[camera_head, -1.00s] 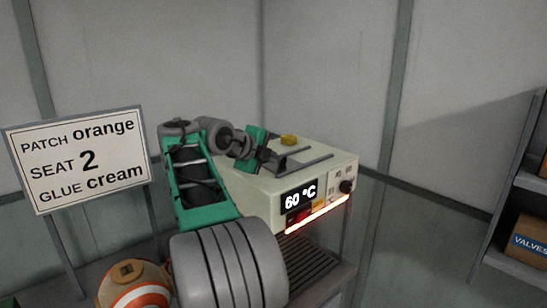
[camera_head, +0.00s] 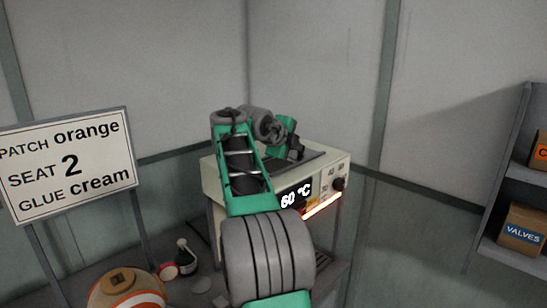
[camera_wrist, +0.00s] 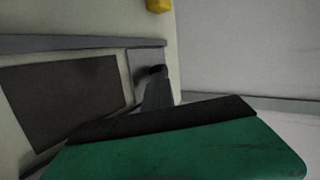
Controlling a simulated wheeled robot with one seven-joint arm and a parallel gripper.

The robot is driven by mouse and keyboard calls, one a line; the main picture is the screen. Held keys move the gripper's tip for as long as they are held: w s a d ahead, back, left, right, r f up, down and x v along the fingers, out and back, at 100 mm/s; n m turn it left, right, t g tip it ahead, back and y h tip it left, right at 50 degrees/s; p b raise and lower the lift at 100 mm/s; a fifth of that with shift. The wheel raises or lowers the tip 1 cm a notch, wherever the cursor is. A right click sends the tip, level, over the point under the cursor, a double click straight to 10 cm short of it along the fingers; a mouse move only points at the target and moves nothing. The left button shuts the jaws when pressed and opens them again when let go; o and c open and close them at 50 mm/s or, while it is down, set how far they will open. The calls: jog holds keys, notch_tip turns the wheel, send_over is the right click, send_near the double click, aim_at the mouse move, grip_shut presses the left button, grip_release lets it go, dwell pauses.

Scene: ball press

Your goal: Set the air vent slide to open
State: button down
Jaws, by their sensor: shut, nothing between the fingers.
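The cream press box (camera_head: 330,180) stands on a bench, with a 60 °C display on its front. Its top carries grey rails, which show in the wrist view (camera_wrist: 70,42). There, a dark rectangular area (camera_wrist: 65,98) lies left of a grey plate (camera_wrist: 136,62), apparently the air vent and its slide. My gripper (camera_head: 297,153) is over the box top, shut and empty. In the wrist view its narrow fingertips (camera_wrist: 157,72) are at the grey plate, beside a dark nub (camera_wrist: 142,74). I cannot tell whether they touch. My green gripper body hides the near part.
A yellow knob (camera_wrist: 159,5) is on the box top beyond the rails. A sign (camera_head: 68,165) stands at the left, above a patched ball (camera_head: 125,285) and a dark bottle (camera_head: 187,254). A shelf with a valves box (camera_head: 522,232) is at the right.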

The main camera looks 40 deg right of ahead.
jog(key=shift+w+a+f, duration=0.1)
jog(key=a+b, duration=0.1)
jog(key=a, duration=0.1)
jog(key=s+a+b, duration=0.1)
jog(key=a, duration=0.1)
jog(key=shift+a+b, duration=0.35)
jog(key=v, duration=0.9)
jog(key=shift+s+r, duration=0.15)
jog(key=shift+r, duration=0.2)
